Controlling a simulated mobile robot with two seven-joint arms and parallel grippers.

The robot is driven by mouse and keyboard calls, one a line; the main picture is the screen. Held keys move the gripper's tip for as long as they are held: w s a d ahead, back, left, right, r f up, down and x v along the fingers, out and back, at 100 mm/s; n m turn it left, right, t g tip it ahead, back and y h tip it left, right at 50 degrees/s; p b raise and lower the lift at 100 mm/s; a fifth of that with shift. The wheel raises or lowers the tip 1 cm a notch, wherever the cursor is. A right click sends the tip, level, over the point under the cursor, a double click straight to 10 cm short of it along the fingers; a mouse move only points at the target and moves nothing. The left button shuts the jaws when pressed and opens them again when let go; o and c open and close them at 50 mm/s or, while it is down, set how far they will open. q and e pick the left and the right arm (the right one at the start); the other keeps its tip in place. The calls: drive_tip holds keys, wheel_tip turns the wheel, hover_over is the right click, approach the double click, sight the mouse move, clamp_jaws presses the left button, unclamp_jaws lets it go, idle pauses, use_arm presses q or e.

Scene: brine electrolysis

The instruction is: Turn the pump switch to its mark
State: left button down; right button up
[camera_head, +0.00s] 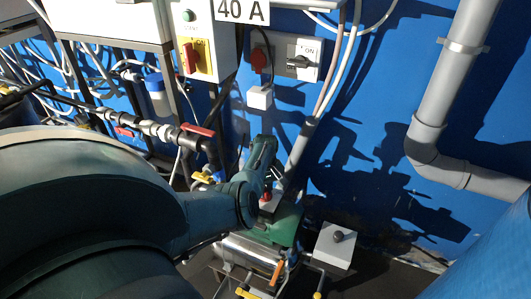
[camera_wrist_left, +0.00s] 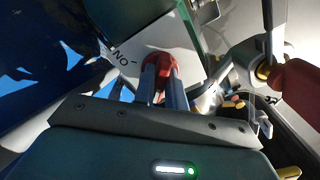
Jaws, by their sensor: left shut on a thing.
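The pump switch is a red knob (camera_wrist_left: 163,66) on a pale plate (camera_wrist_left: 190,40) lettered "ON" with a short line mark. My left gripper (camera_wrist_left: 164,84) is shut on the red knob, one finger on each side. In the head view my left gripper (camera_head: 270,184) reaches down to the small pale switch box (camera_head: 268,206) on top of the green pump (camera_head: 287,228). The gripper hides most of the knob there, and I cannot tell exactly how the knob points. My right gripper is in neither view.
A pipe with a red-handled valve (camera_head: 198,130) runs left of the gripper. A white box with a dark knob (camera_head: 335,246) stands right of the pump. A yellow-backed red switch (camera_head: 190,56) and a wall panel (camera_head: 298,61) are above. A grey pipe (camera_head: 440,95) descends at right.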

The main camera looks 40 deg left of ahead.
use_arm(q)
drive_tip(key=shift+a, duration=0.1)
drive_tip(key=c, duration=1.4)
unclamp_jaws()
drive_tip(key=shift+c, duration=0.2)
drive_tip(key=shift+r, duration=0.1)
wheel_tip(320, 180, up, 13)
drive_tip(key=p, duration=0.3)
